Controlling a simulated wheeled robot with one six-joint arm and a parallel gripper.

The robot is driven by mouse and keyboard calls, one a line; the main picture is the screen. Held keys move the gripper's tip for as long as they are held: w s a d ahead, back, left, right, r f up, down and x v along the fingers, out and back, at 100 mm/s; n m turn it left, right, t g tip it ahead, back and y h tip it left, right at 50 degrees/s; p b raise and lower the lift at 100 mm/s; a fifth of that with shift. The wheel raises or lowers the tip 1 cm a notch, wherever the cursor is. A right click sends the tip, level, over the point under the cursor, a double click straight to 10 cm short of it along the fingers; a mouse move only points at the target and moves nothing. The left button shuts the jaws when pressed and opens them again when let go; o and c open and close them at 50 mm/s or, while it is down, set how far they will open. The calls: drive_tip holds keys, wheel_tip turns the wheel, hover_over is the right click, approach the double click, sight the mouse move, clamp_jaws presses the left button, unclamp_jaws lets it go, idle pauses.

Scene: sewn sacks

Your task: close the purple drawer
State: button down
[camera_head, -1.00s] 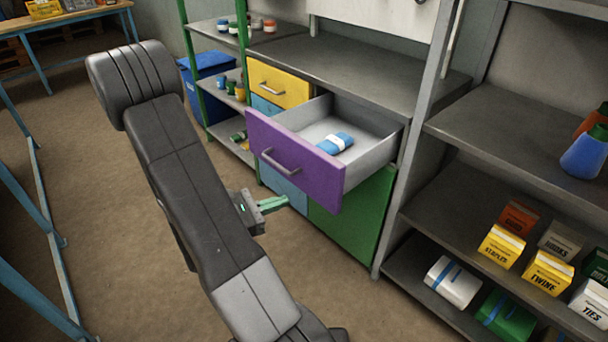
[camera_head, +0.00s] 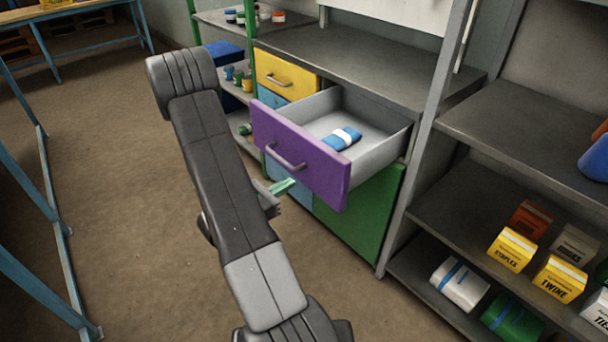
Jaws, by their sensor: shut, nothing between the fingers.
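The purple drawer (camera_head: 318,172) stands pulled out of the cabinet under the grey worktop. Its front carries a grey bar handle (camera_head: 285,158). A blue roll with a white band (camera_head: 343,138) lies inside it. My gripper (camera_head: 284,187) has green fingers and is shut and empty. In the picture it sits just below the handle, near the lower edge of the purple front. I cannot tell whether it touches the front. My arm hides part of the gripper's body.
A shut yellow drawer (camera_head: 285,80) is to the left and a green door (camera_head: 365,218) is below. A grey shelf post (camera_head: 418,150) stands to the right, with boxes on shelves beyond. Open floor (camera_head: 110,190) lies to the left.

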sight(312, 170)
drive_tip(key=shift+x, duration=3.35)
drive_tip(key=shift+w, duration=0.15)
